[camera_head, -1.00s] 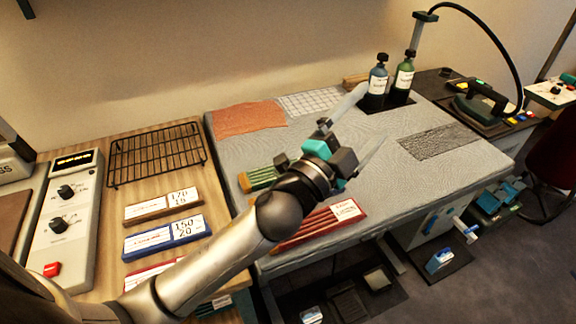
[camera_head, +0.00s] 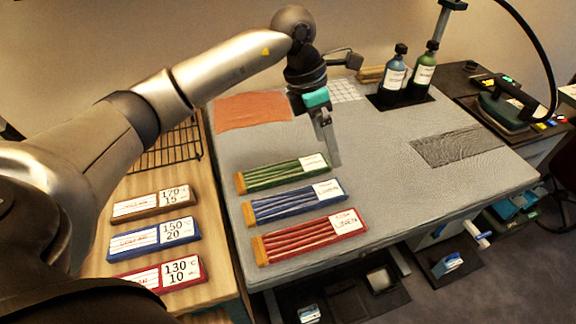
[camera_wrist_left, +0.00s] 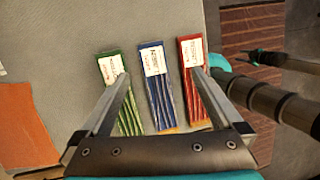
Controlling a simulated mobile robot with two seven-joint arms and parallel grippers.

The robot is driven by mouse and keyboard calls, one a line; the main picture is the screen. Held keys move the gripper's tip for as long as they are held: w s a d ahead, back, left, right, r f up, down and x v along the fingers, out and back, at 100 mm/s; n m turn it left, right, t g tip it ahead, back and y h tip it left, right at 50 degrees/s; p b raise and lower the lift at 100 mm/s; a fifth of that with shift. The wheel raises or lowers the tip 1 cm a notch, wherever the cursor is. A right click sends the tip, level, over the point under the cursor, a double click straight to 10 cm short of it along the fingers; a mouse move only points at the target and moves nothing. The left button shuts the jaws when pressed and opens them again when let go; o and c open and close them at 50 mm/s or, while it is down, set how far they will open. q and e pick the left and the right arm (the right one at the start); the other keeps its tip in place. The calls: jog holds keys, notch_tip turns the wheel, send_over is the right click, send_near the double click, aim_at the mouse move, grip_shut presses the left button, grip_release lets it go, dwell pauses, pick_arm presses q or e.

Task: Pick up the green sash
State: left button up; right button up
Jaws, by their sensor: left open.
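The green sash (camera_head: 283,173) lies flat on the grey table, a folded bundle with an orange end at left and a white label at right. The left wrist view also shows the green sash (camera_wrist_left: 127,110). A blue sash (camera_head: 295,201) lies alongside it, and a red sash (camera_head: 308,235) beyond that toward the front edge. My left gripper (camera_head: 330,150) is open and empty, pointing down above the table near the green sash's label end. In the left wrist view, the blue sash lies between the left gripper's fingers (camera_wrist_left: 157,74); the left finger partly overlaps the green sash.
An orange cloth (camera_head: 252,112) and a white checked cloth (camera_head: 347,91) lie at the back. Two bottles (camera_head: 424,70) stand at the back right, near a dark patch (camera_head: 457,146). A wire rack (camera_head: 170,147) and label cards (camera_head: 154,237) are left.

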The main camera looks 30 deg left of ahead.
pick_arm(q)
jog(key=a+r+y, duration=0.2)
jog(key=a+y, duration=0.2)
jog(key=a, duration=0.5)
jog(key=n+b, duration=0.1)
send_over(285, 169)
jog(key=shift+g, duration=0.4)
jog(key=f, duration=1)
jog(key=shift+s+d, duration=0.2)
jog(key=shift+d, duration=0.05)
jog(key=shift+w+a+f+b, duration=0.1)
jog(key=shift+f+b, duration=0.05)
jog(key=shift+f, duration=1.15)
jog(key=shift+w+a+f+b, duration=0.1)
jog(key=shift+f+b, duration=0.05)
jog(key=shift+f, duration=1.15)
pick_arm(e)
jog(key=shift+w+d+f, duration=0.15)
jog(key=shift+w+f, duration=0.35)
jog(key=shift+f, duration=0.25)
pick_arm(q)
jog(key=shift+c, duration=0.2)
jog(key=c, duration=1.2)
jog(key=shift+c, duration=0.4)
jog(key=shift+r, duration=0.15)
